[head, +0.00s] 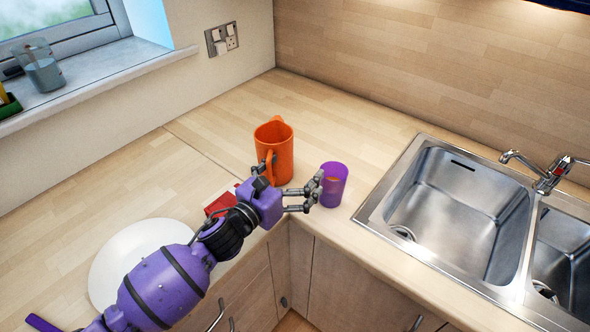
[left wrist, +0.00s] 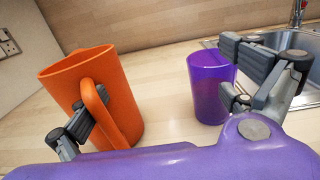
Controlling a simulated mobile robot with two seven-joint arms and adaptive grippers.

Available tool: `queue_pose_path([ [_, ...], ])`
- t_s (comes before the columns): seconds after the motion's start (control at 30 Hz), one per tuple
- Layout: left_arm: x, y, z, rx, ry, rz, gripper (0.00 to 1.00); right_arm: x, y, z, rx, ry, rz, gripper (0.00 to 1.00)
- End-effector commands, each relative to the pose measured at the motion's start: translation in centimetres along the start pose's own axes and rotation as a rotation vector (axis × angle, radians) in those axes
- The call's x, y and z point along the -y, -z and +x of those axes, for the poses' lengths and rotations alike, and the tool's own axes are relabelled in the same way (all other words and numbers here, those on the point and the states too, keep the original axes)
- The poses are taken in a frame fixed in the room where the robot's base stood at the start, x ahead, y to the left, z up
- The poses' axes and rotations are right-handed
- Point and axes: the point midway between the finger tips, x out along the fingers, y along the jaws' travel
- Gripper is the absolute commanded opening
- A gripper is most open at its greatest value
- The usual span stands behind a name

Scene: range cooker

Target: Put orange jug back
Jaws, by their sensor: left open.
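The orange jug (head: 275,148) stands upright on the wooden counter near the back corner. Its handle faces my left gripper (head: 289,178). That gripper is open, with its fingers spread wide. One finger is beside the jug's handle, and the other reaches toward the purple cup (head: 333,184). In the left wrist view the jug (left wrist: 122,97) is on the left, and one finger overlaps its handle; I cannot tell whether they touch. The purple cup (left wrist: 208,95) shows upright between the jug and the other finger. My right gripper is not in view.
A steel sink (head: 455,215) with a tap (head: 545,175) is on the right. A white plate (head: 120,265) and a red object (head: 220,203) lie partly behind my left arm. A glass (head: 42,72) stands on the windowsill. The counter behind the jug is clear.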

Motion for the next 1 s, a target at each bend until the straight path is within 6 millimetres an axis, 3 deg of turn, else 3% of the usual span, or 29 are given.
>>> queue_pose_path([
  [0.37,0.0,0.0,-0.9,0.001,0.000,0.002,1.00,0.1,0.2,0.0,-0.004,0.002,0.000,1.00],
  [0.8,0.0,0.0,-9.6,-0.001,0.000,0.000,1.00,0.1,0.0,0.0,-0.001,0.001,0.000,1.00],
  [1.0,0.0,-0.1,-11.7,0.001,0.000,0.000,1.00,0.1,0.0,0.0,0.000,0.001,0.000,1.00],
])
